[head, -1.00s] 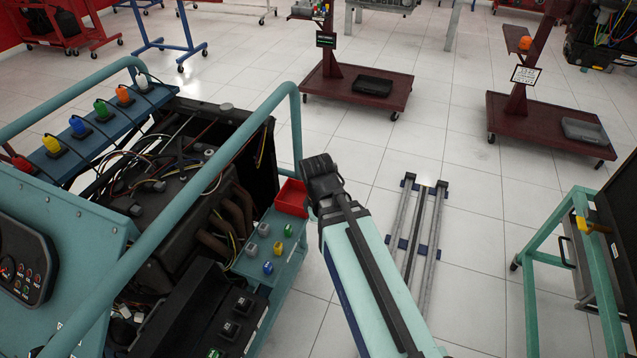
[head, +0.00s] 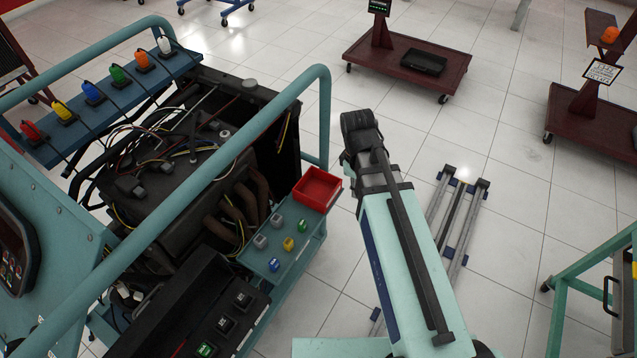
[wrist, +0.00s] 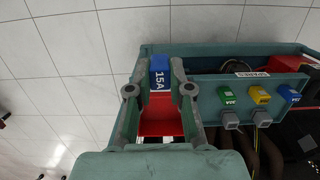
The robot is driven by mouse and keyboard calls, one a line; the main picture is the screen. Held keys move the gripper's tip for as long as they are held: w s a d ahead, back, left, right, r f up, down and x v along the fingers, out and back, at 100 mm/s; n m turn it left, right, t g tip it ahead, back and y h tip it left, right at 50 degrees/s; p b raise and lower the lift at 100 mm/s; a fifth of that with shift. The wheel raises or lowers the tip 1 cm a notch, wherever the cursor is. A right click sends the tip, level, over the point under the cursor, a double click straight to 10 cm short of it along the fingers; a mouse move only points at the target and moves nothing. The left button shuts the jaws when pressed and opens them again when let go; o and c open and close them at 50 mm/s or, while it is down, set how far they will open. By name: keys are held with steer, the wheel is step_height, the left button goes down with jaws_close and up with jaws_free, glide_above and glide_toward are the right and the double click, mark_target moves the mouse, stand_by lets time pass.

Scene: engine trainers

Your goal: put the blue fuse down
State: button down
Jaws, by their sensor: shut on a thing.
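My gripper (wrist: 160,66) is shut on a blue fuse (wrist: 160,74) marked 15A in the wrist view. The fuse stands between the fingertips, and a red tray (wrist: 160,122) shows beyond it between the fingers. In the head view the fingers and the held fuse are hidden by my arm's dark end, which is beside and beyond the red tray (head: 317,189). Another blue fuse (head: 273,265) sits on the trainer's teal shelf (head: 258,262); it also shows at the right of the wrist view (wrist: 290,94).
On the shelf are a yellow fuse (head: 289,243), a green fuse (head: 303,226) and grey blocks (head: 260,242). A label reading SPARES (wrist: 253,74) is on the shelf edge. The trainer's teal tube frame (head: 323,110) rises next to the tray.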

steer(key=w+a+f, duration=0.1)
steer(key=w+a, duration=0.1)
steer(key=a, duration=0.1)
steer(key=w+a, duration=0.2)
steer(key=a, duration=0.2)
steer(key=w+a+f, duration=0.1)
steer(key=w+a, duration=0.1)
steer(key=a, duration=0.2)
steer(key=shift+w+f, duration=0.3)
steer(key=shift+f, duration=1.8)
steer(key=shift+w+a+f+p, duration=0.2)
steer(key=shift+f+p, duration=0.1)
steer(key=shift+f, duration=0.1)
steer(key=shift+s+f, duration=0.1)
steer(key=shift+f, duration=0.1)
steer(key=shift+f, duration=0.1)
steer(key=c, duration=1.1)
jaws_free()
steer(key=shift+o, duration=0.2)
